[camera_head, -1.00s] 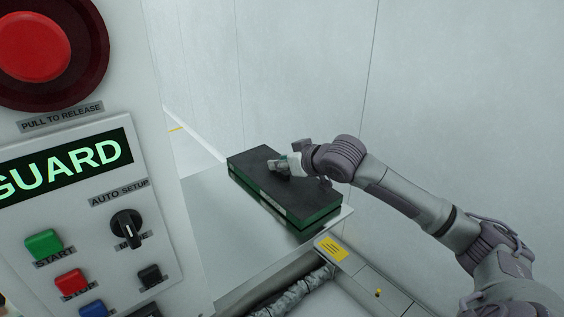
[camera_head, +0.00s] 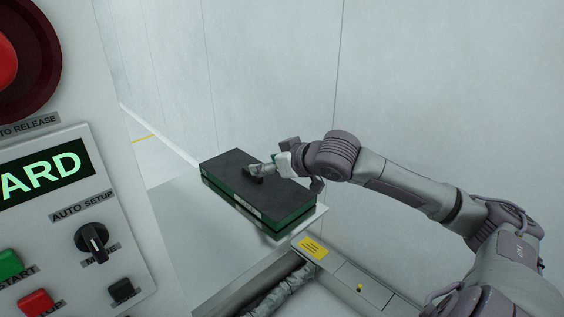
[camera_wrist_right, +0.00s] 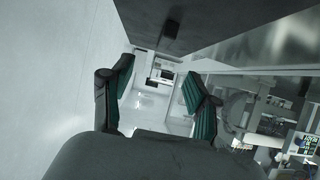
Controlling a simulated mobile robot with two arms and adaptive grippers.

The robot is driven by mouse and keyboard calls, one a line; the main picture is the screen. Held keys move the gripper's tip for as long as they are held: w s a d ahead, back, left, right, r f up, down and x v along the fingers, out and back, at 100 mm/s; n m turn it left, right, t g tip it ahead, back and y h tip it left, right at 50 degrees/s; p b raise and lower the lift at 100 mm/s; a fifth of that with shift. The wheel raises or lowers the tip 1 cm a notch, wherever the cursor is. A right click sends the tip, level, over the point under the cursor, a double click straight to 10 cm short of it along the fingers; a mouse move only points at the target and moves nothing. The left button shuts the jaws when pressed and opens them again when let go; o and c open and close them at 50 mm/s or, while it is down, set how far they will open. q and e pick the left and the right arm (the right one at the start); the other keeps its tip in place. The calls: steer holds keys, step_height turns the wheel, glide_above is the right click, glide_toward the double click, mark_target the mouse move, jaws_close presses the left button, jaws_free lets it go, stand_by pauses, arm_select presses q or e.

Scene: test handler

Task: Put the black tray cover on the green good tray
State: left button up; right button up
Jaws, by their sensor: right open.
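The black tray cover (camera_head: 228,166) lies flat on top of the green good tray (camera_head: 292,217), whose green sides show below its edges. A small black handle (camera_head: 253,176) stands up on the cover. My right gripper (camera_head: 264,169) is at the cover's handle, above the cover; whether it touches the handle is unclear. In the right wrist view the gripper (camera_wrist_right: 158,86) is open, with green pads apart and nothing between them. The cover's dark underside or top (camera_wrist_right: 215,22) and a small dark block show above the fingers there. My left gripper is not in view.
The tray stands on a pale shelf (camera_head: 190,232). A control panel with buttons and a knob (camera_head: 92,240) stands at the left. A frame with a yellow label (camera_head: 313,247) runs in front. A plain wall is behind.

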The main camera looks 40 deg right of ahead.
steer(key=v, duration=0.4)
steer(key=shift+s+a+r, duration=0.15)
steer(key=shift+s, duration=0.2)
steer(key=shift+v, duration=0.85)
